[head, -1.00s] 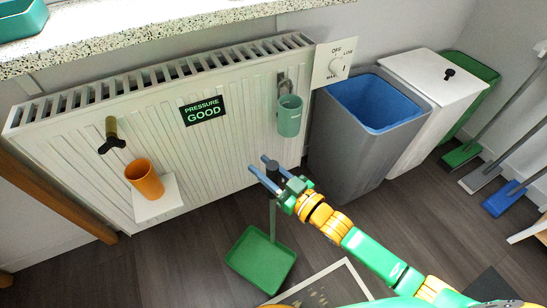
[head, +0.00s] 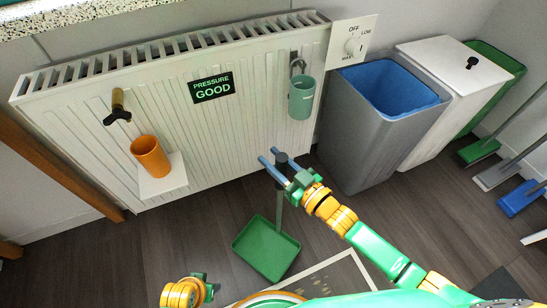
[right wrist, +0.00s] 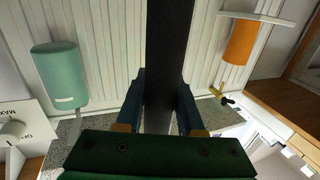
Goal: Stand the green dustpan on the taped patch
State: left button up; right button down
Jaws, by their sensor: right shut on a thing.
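The green dustpan (head: 266,249) shows below the radiator, with its long upright handle rising to a dark grip (head: 282,160). My right gripper (head: 276,166) is shut on that grip. The right wrist view shows its blue fingers (right wrist: 160,108) on both sides of the dark handle (right wrist: 168,60). The taped patch (head: 352,254) is a pale outline on the floor to the right of the pan, partly hidden by my own body. I cannot tell whether the pan touches the floor. My left gripper (head: 207,287) is at the bottom left; its jaws are unclear.
A white radiator (head: 215,130) stands behind, with an orange cup (head: 151,157) on a small shelf and a hanging green cup (head: 301,98). A grey bin (head: 375,140) with a blue liner stands to the right. Long-handled dustpans, one blue (head: 520,198), stand at far right.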

jog(key=shift+f+b, duration=0.35)
jog(key=shift+f, duration=0.05)
dwell(0.5)
jog(key=shift+c, duration=0.6)
grip_release()
